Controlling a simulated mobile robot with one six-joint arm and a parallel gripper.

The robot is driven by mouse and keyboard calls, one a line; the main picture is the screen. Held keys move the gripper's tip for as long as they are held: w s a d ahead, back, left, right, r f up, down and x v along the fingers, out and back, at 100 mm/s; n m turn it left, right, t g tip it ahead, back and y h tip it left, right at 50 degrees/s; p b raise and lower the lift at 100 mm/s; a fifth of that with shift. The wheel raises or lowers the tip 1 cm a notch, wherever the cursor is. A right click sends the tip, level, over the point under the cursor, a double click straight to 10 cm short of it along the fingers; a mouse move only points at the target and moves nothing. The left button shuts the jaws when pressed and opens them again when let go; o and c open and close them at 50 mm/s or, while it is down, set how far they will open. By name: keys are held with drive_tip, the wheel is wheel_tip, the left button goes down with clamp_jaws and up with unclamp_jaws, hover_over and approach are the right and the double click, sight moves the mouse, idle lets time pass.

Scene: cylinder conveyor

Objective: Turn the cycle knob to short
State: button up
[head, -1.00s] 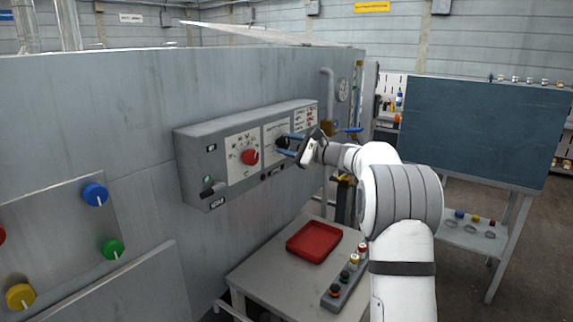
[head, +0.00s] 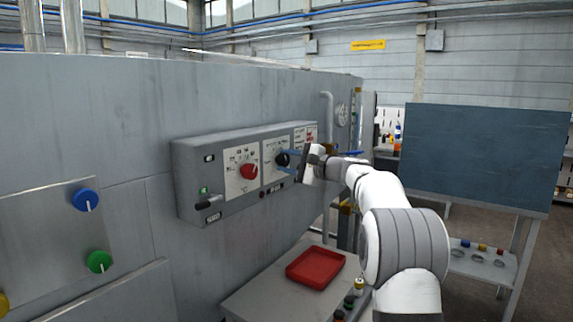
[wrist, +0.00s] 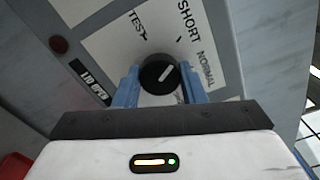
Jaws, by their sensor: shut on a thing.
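In the wrist view the knob (wrist: 150,82) sits between the two fingers of my gripper (wrist: 158,86). Its white pointer slants up and right, between the SHORT label (wrist: 188,20) and the NORMAL label (wrist: 207,68). The TEST label (wrist: 137,26) is at upper left.
A red knob (head: 249,171) and a black lever handle (head: 206,203) are on the same box to the left. A table (head: 262,292) with a red tray (head: 315,268) stands below. A dark blue board (head: 485,155) is at right.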

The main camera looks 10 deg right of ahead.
drive_tip(key=shift+f, duration=0.1)
drive_tip(key=o, duration=1)
drive_tip(key=b+v, duration=0.1)
drive_tip(key=v, duration=0.6)
drive_tip(key=shift+s+d, duration=0.3)
